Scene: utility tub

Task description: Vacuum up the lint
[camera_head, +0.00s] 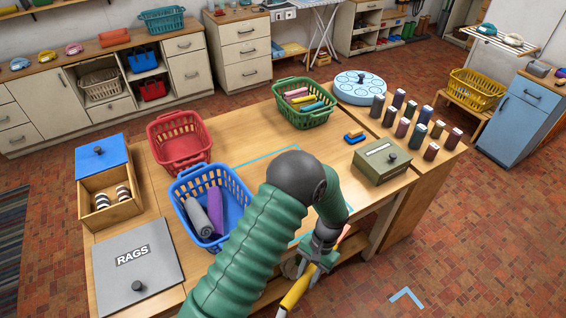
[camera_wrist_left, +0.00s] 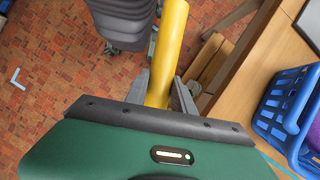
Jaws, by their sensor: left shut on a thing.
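My left gripper (camera_head: 312,266) is shut on a yellow handle (camera_head: 296,291), beyond the front edge of the table. The yellow handle (camera_wrist_left: 165,55) also shows in the left wrist view, between the grey fingers of my left gripper (camera_wrist_left: 168,98). I cannot make out any lint in either view. My right gripper is not in view.
The wooden table (camera_head: 240,150) holds a blue basket (camera_head: 193,187) with rolled cloths, a red basket (camera_head: 178,140), a green basket (camera_head: 303,106), a green-grey box (camera_head: 382,162) and a grey RAGS lid (camera_head: 138,265). A blue corner mark (camera_head: 407,297) lies on open brick floor.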

